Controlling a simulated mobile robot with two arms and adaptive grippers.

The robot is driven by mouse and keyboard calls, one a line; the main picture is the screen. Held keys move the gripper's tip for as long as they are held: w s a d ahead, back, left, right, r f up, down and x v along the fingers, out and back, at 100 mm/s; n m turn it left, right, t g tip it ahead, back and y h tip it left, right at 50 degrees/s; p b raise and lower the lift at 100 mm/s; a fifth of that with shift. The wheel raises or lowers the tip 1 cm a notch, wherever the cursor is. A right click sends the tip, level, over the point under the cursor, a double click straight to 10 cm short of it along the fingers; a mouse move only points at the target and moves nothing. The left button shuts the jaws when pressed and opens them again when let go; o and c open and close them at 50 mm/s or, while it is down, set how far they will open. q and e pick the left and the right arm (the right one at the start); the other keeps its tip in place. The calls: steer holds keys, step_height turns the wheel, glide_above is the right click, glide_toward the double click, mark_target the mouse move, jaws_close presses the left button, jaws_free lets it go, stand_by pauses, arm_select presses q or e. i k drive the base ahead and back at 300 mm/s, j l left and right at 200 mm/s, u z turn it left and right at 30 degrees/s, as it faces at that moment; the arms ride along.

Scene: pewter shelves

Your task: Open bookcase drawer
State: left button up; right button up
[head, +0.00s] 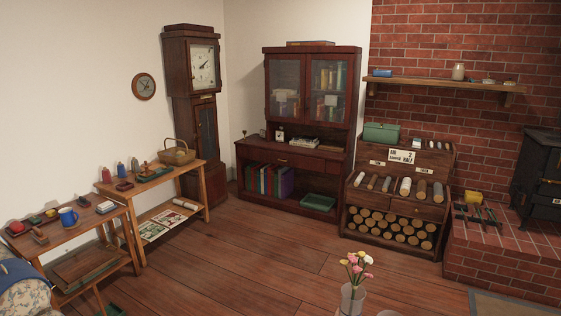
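The dark red-brown bookcase (311,53) stands against the far wall, left of the brick wall. It has two glass doors on top, an open ledge with small items, and an open lower shelf with books. Its drawer (297,161) is in the band just below the ledge, with a small knob or pull showing. The drawer front looks flush with the band, so it appears closed. Neither of my grippers is in this view.
A wooden crate stand with logs (399,212) stands right of the bookcase. A clock (190,110) and low side tables (178,166) stand to the left. Flowers in a glass vase (352,297) are close in front. Open floor (250,255) lies before the bookcase.

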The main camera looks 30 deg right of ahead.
mark_target(297, 160)
steer(key=i+j+u, duration=0.2)
steer(key=i+j, duration=0.25)
steer(key=i+j+z, duration=0.1)
steer(key=i, duration=0.3)
steer(key=i+j+z, duration=0.15)
steer(key=i, duration=0.3)
steer(key=i+j+z, duration=0.1)
steer(key=i+j, duration=0.2)
steer(key=i+l+z, duration=0.25)
steer(key=i+z, duration=0.15)
steer(key=i+l+z, duration=0.1)
steer(key=i+z, duration=0.75)
steer(key=i+j+z, duration=0.15)
steer(key=i+z, duration=0.4)
steer(key=i, duration=1.7)
